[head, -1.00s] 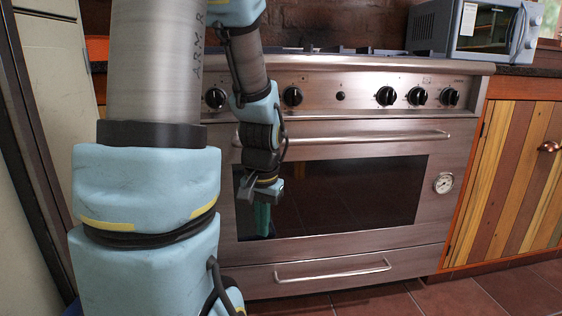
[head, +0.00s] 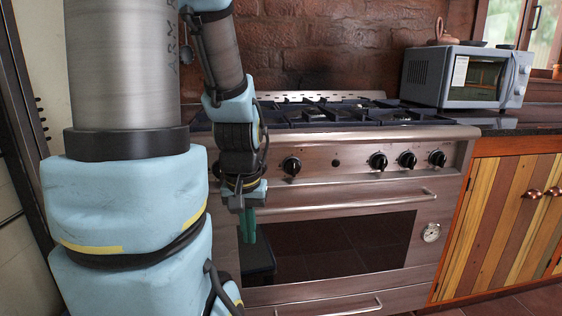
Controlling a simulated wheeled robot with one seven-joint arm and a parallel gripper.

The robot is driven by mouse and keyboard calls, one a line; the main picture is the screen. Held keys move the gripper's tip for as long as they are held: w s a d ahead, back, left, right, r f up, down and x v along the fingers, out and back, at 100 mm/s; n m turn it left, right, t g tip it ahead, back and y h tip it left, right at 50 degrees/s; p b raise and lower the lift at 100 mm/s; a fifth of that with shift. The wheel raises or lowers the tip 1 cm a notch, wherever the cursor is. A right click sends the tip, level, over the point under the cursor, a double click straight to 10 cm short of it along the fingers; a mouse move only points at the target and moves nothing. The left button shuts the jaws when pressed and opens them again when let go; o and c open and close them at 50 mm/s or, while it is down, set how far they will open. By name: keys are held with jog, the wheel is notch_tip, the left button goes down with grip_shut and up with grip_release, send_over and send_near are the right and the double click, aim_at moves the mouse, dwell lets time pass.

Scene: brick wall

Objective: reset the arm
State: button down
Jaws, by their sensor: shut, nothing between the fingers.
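My gripper (head: 248,226) hangs fingers-down at the end of my arm, left of the middle of the head view. It is in front of the steel oven (head: 330,188), near the left part of the oven door handle. The fingers look green and close together, with nothing held between them. My own arm links cover the left part of the view and hide the left side of the oven.
Black burner grates (head: 320,112) top the oven. A microwave (head: 466,77) stands on the dark counter (head: 530,118) at right, above a striped wooden cabinet (head: 505,210). Brown tiled floor (head: 535,302) shows at lower right.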

notch_tip(320, 180, up, 19)
jog(key=p, duration=1.6)
jog(key=shift+f, duration=0.15)
